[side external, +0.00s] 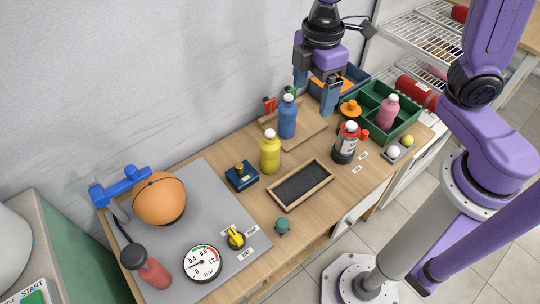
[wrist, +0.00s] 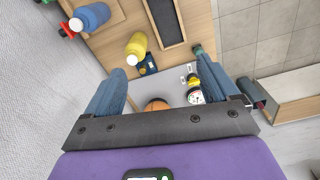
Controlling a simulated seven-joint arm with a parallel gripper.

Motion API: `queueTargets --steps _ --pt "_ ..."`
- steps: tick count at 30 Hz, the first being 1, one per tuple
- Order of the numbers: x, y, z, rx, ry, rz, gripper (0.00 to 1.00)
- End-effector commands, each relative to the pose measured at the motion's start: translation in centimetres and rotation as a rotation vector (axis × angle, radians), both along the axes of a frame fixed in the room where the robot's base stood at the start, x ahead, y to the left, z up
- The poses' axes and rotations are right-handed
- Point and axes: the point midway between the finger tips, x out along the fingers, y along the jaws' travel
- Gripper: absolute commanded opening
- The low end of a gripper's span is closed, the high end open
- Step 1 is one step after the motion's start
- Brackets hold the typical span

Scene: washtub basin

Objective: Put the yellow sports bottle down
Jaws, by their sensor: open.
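The yellow sports bottle (side external: 270,153) with a white cap stands upright on the wooden table, left of the blue bottle in the side view. It also shows in the wrist view (wrist: 137,44), beyond my fingertips and apart from them. My gripper (side external: 315,92) is open and empty, raised above the back of the table near the blue bottle (side external: 287,118). In the wrist view the two blue fingers of my gripper (wrist: 168,85) are spread wide with nothing between them.
A dark framed tray (side external: 300,184) and a small navy box (side external: 242,177) lie near the yellow bottle. A green crate (side external: 368,128) holds a pink bottle. A red-and-black bottle (side external: 345,145) stands before it. An orange ball (side external: 159,199) and gauge (side external: 202,263) sit on the grey mat (side external: 204,207).

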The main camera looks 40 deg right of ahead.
Motion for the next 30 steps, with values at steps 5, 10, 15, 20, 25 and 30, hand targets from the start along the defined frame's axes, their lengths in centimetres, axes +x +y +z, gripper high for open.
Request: queueTargets --steps 5,10,15,20,25,30 --pt "4.6 2.2 -1.2 -0.007 0.005 0.079 0.88" --pt "7.6 3.3 -2.1 -0.009 0.007 0.139 0.88" --pt "8.9 3.6 -2.6 -0.01 0.008 0.165 0.88" --pt "9.0 3.6 -4.2 -0.011 0.011 0.17 0.88" --pt "8.9 3.6 -7.3 -0.012 0.013 0.17 0.88" --pt "8.9 3.5 -10.5 -0.012 0.012 0.168 0.88"
